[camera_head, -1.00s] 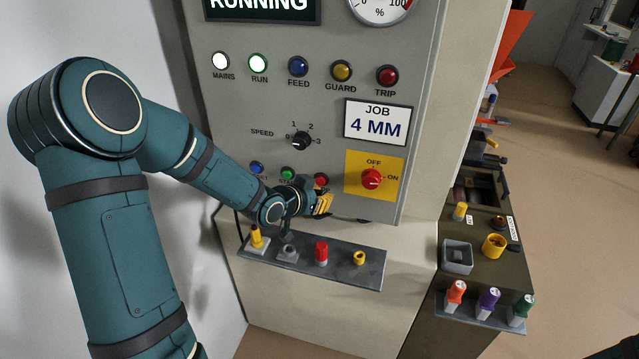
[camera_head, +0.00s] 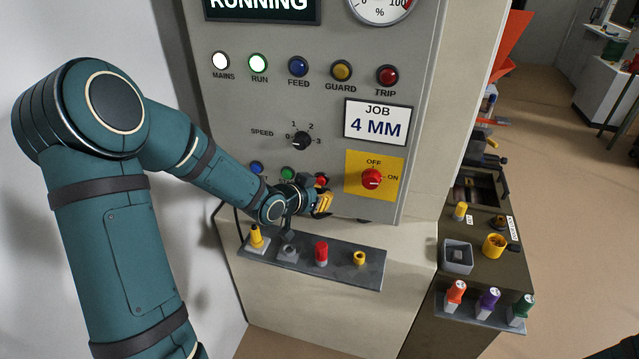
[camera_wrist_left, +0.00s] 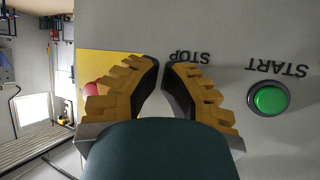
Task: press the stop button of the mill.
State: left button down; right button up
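The mill's red stop button (camera_head: 322,180) shows just above my left gripper in the head view, partly covered. My left gripper (camera_head: 325,203) is in front of the panel, at the stop button; I cannot tell whether it touches it. In the left wrist view its yellow fingers (camera_wrist_left: 163,64) have their tips together with nothing seen between them. They hide the stop button there; the upside-down STOP label (camera_wrist_left: 191,57) shows beside the tips. The green start button (camera_head: 287,174) is left of the stop button and also shows in the wrist view (camera_wrist_left: 270,100). My right gripper is out of view.
A red OFF/ON switch (camera_head: 371,179) on a yellow plate is right of the stop button. A speed knob (camera_head: 300,141) is above. A grey shelf (camera_head: 340,279) with several small parts sits below. The run lamp (camera_head: 258,63) is lit, and the display (camera_head: 262,7) reads RUNNING.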

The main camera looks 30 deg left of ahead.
pick_arm(q)
jog(key=shift+w+a, duration=0.1)
jog(key=shift+w, duration=0.55)
dwell(0.8)
jog(key=shift+s, duration=0.15)
jog(key=shift+s+d, duration=0.2)
jog(key=shift+s, duration=0.6)
jog(key=s, duration=0.3)
jog(key=s+d+b, duration=0.1)
jog(key=s, duration=0.1)
jog(key=shift+s+d, duration=0.2)
jog(key=shift+s, duration=0.2)
dwell(0.5)
